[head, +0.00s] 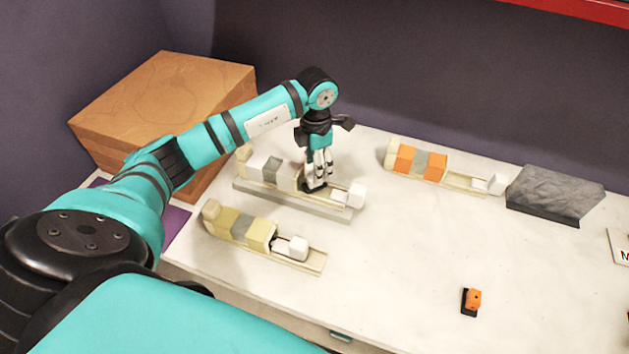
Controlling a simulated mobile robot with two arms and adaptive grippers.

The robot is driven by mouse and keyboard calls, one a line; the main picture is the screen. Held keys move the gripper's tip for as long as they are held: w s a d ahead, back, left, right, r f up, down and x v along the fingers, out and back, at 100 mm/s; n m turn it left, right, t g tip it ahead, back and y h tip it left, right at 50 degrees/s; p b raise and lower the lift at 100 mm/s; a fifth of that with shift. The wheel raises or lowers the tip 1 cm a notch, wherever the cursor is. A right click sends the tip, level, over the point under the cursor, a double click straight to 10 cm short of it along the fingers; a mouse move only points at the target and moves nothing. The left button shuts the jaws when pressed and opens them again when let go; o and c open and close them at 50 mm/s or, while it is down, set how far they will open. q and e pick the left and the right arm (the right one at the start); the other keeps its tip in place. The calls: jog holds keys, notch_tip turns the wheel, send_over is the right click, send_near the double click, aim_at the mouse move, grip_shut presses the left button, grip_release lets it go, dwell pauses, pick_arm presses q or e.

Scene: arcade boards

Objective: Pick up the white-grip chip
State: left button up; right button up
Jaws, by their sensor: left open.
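My left gripper (318,178) points down over the white-and-grey board (295,201) at the back left, with its jaws open. Its fingertips are low, at a small piece with a dark base that sits on this board between the pale blocks and the white end block. The fingers largely cover this piece. It may be the white-grip chip, but I cannot tell its grip colour for sure or whether the fingers touch it. My right gripper is not in view.
A khaki-block board (315,262) lies in front, and an orange-and-grey board (455,182) at the back right. A chip with an orange grip (474,298) lies on the white table. A wooden box (150,95) and a dark grey block (555,194) stand at the back.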

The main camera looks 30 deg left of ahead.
aim_at(309, 186)
pick_arm(q)
notch_tip(309, 186, down, 4)
jog(key=shift+d+r+p, duration=0.1)
jog(key=shift+p, duration=0.35)
jog(key=shift+f, duration=0.5)
grip_shut()
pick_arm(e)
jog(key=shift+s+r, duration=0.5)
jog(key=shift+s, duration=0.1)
